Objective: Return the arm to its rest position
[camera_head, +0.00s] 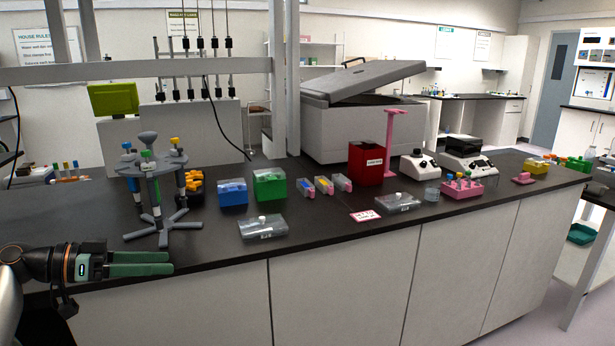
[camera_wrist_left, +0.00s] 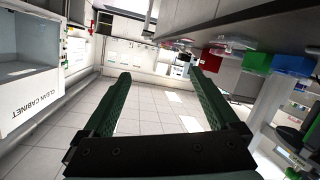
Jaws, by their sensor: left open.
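My left gripper (camera_head: 140,264) comes in from the left in the head view, at the front edge of the black bench (camera_head: 330,222). Its green fingers point to the right. In the left wrist view the gripper (camera_wrist_left: 158,90) shows two green fingers spread apart with nothing between them, and tiled floor beyond. It is apart from the items on the bench. My right gripper is in neither view.
A pipette stand (camera_head: 165,228) is nearest the gripper. A clean cabinet (camera_wrist_left: 30,95) shows in the wrist view. Floor before the bench looks clear.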

